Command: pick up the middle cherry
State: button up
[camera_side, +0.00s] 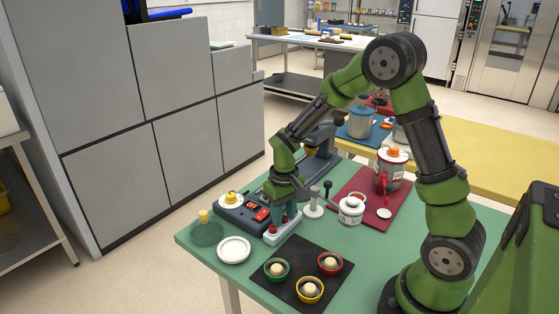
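A small white holder (284,236) near the front left of the green table carries small red balls that look like the cherries. One cherry (272,229) shows at its near left end. Another cherry (284,219) shows just below my gripper (287,212), close to the fingertips. Any further cherry is hidden behind the fingers. My gripper points down over the holder. The view is too small to tell whether the fingers are apart or touching a cherry.
A grey scale (232,213) with a red display stands left of the holder. A white plate (234,250) lies in front. A black mat (293,277) carries green, yellow and red bowls.

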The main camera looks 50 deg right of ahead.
grip_shut()
dwell(0.3)
